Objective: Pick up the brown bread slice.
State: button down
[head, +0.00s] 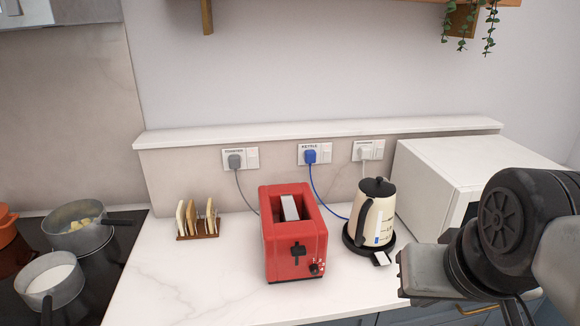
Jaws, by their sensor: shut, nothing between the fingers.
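Several bread slices stand upright in a small brown wooden rack (198,236) on the white counter, left of the red toaster. They look cream to tan with darker crusts. The middle slice (191,220) looks somewhat browner than the others, but they are too small for me to be sure which is the brown bread slice. My gripper (403,281) is at the right, in front of the kettle and far from the rack. It is shut and empty. Its fingertips are hard to make out from this angle.
The red toaster (293,262) stands between the rack and the cream kettle (373,212). A white microwave-like box (435,185) is behind my arm. Two pots (78,222) (52,278) sit on the hob at left. The counter (190,280) in front of the rack is clear.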

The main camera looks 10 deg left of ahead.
aim_at(191, 214)
jog(key=i+l+u, duration=0.1)
jog(key=l+u, duration=0.55)
jog(key=u, duration=0.9)
jog(key=i+j+z, duration=0.35)
jog(key=j, duration=0.3)
jog(key=i+j+z, duration=0.15)
jog(key=j, duration=0.25)
jog(key=i+j+z, duration=0.15)
jog(key=j, duration=0.2)
jog(key=i+j+z, duration=0.2)
jog(key=j, duration=0.2)
jog(key=j+z, duration=0.15)
jog(key=j, duration=0.25)
